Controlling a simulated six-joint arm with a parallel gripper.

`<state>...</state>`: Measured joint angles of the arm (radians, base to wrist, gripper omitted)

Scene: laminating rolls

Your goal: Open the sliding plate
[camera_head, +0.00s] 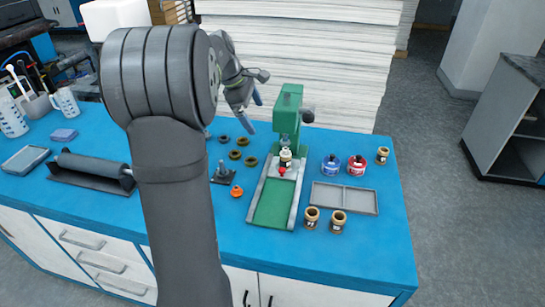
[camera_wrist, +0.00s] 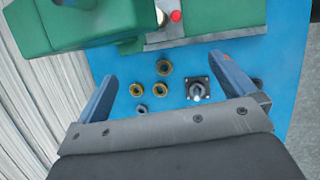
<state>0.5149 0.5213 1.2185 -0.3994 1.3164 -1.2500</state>
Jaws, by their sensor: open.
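The green press (camera_head: 288,110) stands on the blue table, and its green body (camera_wrist: 85,20) fills the upper left of the wrist view. Its grey-edged base with a green bed (camera_head: 272,204) runs toward the table's front. A red knob (camera_head: 282,171) shows at the bed's rear; it also shows at the top of the wrist view (camera_wrist: 176,15). Which part is the sliding plate is unclear. My gripper (camera_head: 254,112) is open and empty, left of the press; its blue fingers (camera_wrist: 165,73) are spread apart.
Several dark rings (camera_head: 235,154) and a square-based post (camera_head: 222,174) lie left of the press. A grey tray (camera_head: 344,197), ink jars (camera_head: 357,165) and brown jars (camera_head: 311,217) stand right. A roller (camera_head: 95,168) lies far left. White stacked sheets (camera_head: 300,55) rise behind.

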